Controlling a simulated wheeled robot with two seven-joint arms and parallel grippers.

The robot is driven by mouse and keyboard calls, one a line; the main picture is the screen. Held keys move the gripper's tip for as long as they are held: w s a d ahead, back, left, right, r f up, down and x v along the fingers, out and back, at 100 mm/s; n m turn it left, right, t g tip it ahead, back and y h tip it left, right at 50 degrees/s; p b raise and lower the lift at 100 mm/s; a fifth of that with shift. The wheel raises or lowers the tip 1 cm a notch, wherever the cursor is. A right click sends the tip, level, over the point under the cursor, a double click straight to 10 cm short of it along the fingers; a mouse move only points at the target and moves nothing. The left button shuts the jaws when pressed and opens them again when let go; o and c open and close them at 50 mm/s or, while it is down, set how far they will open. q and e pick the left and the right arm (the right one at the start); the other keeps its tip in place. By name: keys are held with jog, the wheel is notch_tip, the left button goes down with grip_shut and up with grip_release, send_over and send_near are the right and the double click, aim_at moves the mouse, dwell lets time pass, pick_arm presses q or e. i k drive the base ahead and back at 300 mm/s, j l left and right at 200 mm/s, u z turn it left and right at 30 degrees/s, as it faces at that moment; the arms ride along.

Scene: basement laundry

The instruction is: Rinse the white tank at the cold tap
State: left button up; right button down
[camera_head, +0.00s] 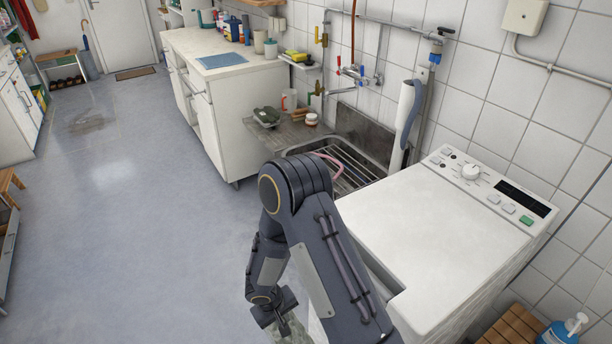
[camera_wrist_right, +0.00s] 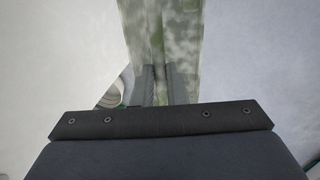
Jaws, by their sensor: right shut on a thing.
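My right arm reaches down in front of the washing machine in the head view, with its gripper (camera_head: 274,312) low near the floor. In the right wrist view the gripper (camera_wrist_right: 160,88) is shut on a pale, green-mottled thing (camera_wrist_right: 160,35), which may be the white tank. Only a small part of this thing (camera_head: 297,330) shows in the head view; the rest is hidden or out of frame. The taps (camera_head: 360,74) with red and blue handles are on the tiled wall above the steel sink (camera_head: 296,150). My left gripper is not in view.
The white washing machine (camera_head: 435,240) stands between my arm and the wall, right of the sink. A white counter (camera_head: 225,52) stands beyond the sink. A white-and-blue upright thing (camera_head: 404,118) is at the wall behind the sink. The grey floor at left (camera_head: 130,220) is clear.

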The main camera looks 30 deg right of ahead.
aim_at(362, 82)
jog(key=i+j+z, duration=0.1)
jog(key=i+z, duration=0.2)
jog(key=i, duration=0.25)
jog(key=i+j+z, duration=0.3)
jog(key=i, duration=0.2)
jog(key=i+j+z, duration=0.35)
jog(key=i, duration=0.2)
jog(key=l, duration=0.1)
